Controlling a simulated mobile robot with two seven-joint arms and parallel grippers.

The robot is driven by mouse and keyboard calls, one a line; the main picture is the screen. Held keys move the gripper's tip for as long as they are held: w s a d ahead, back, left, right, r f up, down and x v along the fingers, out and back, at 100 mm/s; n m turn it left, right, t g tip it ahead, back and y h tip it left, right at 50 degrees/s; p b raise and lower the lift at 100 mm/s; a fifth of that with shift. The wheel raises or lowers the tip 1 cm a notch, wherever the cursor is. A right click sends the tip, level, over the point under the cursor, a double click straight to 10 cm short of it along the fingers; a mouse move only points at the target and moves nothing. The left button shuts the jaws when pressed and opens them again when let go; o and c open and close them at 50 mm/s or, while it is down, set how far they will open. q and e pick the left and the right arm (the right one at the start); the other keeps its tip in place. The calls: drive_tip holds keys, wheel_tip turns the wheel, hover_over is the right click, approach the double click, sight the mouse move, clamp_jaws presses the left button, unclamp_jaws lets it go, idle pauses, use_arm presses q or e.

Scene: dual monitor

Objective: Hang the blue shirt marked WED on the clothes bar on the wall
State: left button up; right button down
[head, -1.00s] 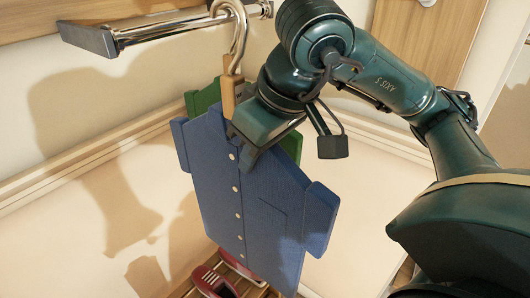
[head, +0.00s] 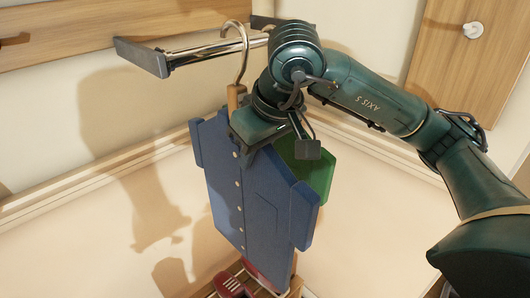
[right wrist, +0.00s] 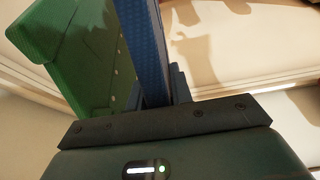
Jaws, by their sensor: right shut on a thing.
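The blue shirt (head: 232,200), with a row of pale buttons, hangs nearly upright below a wooden hanger (head: 232,98) with a metal hook (head: 239,45). No WED mark is readable. My right gripper (head: 249,147) is shut on the blue shirt near its collar; the right wrist view shows the blue shirt (right wrist: 145,50) edge-on between the jaws. The hook overlaps the clothes bar (head: 200,53) in the head view; I cannot tell whether it rests on it. A green shirt (head: 312,168) is behind the blue one. My left gripper is not in view.
The bar's end bracket (head: 141,58) sticks out from a wooden wall board (head: 75,40). A red object (head: 232,285) on a slatted wooden piece is below the shirt. The wall left of the shirt is clear. The green shirt (right wrist: 70,60) is close beside the blue one.

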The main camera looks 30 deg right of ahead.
sight(236, 149)
drive_tip(key=w, duration=0.1)
drive_tip(key=w+a+f, duration=0.1)
drive_tip(key=w, duration=0.1)
drive_tip(key=w+f, duration=0.1)
drive_tip(key=w, duration=0.1)
drive_tip(key=shift+w+a, duration=0.15)
drive_tip(key=shift+a, duration=0.05)
idle(0.5)
drive_tip(key=c, duration=1.2)
unclamp_jaws()
drive_tip(key=shift+o, duration=0.2)
drive_tip(key=shift+f, duration=0.1)
